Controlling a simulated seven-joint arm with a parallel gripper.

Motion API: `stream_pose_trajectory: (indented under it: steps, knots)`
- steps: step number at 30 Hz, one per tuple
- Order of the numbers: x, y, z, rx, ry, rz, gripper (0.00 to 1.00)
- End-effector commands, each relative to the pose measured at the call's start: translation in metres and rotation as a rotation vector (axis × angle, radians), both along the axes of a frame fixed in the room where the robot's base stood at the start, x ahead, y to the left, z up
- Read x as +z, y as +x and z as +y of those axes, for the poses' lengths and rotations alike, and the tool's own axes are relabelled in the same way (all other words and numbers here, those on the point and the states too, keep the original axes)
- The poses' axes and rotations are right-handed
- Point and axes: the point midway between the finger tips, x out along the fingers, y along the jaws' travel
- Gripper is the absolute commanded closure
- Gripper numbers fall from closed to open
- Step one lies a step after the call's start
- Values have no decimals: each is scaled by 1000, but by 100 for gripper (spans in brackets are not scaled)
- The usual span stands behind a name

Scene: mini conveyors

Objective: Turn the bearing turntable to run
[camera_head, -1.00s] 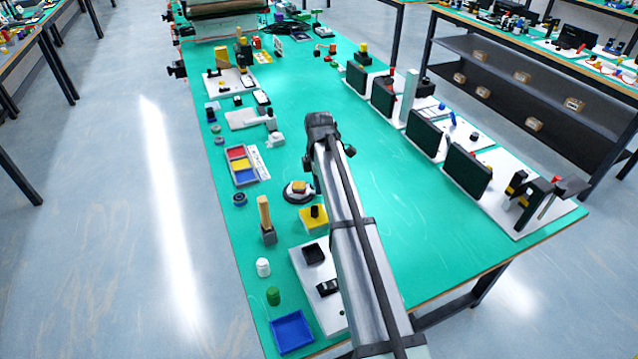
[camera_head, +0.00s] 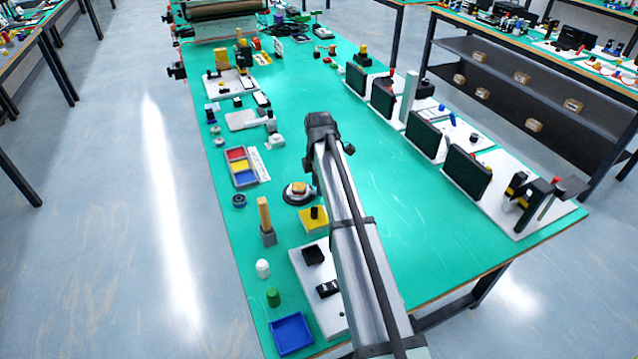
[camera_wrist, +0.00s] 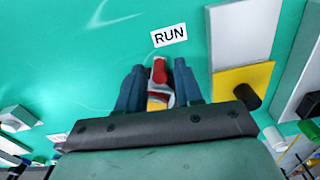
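The fingers stand on either side with a small gap, so my gripper looks open. A white RUN label (camera_wrist: 169,35) lies beyond the fingertips. My gripper is hidden by my arm in the head view.
A yellow block with a black peg (camera_head: 313,221) stands close beside the turntable. A wooden-handled tool (camera_head: 265,221), a tray of coloured bins (camera_head: 230,169) and a blue tray (camera_head: 291,334) are nearby. Dark panels (camera_head: 467,171) line the right side. The table's middle is clear.

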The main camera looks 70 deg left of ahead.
Motion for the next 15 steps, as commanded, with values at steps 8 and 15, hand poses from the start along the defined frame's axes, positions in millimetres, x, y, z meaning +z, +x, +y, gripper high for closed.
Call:
stream_pose_trajectory:
  steps: [8,15]
  knots:
    - [0,0,0,0,0,0,59]
    - [17,0,0,0,1,0,59]
